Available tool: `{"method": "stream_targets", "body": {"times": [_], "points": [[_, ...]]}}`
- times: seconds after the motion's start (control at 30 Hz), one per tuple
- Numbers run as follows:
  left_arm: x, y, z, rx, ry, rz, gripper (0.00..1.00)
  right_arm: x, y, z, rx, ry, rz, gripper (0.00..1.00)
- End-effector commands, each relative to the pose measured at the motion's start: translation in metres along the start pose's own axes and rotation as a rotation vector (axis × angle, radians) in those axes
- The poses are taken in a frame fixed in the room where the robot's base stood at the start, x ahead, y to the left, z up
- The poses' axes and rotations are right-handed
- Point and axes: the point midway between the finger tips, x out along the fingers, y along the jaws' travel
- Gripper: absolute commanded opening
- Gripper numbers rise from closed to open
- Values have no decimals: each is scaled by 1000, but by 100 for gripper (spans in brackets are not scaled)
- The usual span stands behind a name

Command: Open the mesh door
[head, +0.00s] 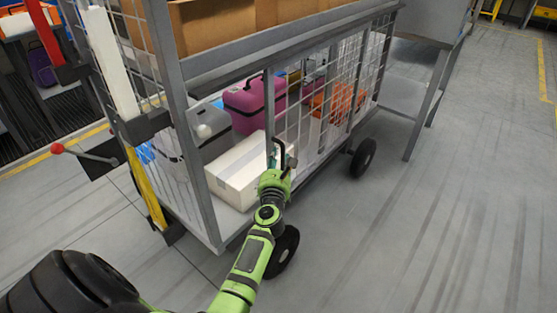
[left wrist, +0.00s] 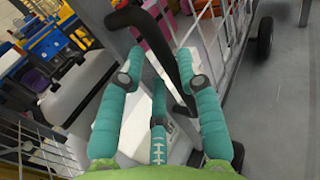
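The mesh door (head: 312,106) is a grey-framed wire panel on the lower long side of a cart. A bent black handle (head: 279,150) is at its left edge, and it also shows in the left wrist view (left wrist: 184,60). To the left of the door the lower side is open. My left gripper (head: 279,160) is at the handle; its teal fingers (left wrist: 161,54) are spread apart. The handle passes between the fingertips, close to the right one; I cannot tell if they touch. My right gripper is not in view.
The cart's lower deck holds a white box (head: 240,172), a grey suitcase (head: 212,133), a magenta suitcase (head: 252,102) and an orange item (head: 337,101). Cardboard boxes (head: 215,22) lie above. A black wheel (head: 283,252) is beside my arm. The floor to the right is clear.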

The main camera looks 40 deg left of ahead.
Motion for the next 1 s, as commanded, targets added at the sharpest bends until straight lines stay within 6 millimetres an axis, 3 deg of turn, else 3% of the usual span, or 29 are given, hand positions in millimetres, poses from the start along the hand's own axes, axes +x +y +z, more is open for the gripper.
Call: {"method": "stream_targets", "body": {"times": [1.0], "points": [[-72,-1,-1,-1,2,-3,32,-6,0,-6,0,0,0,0]]}}
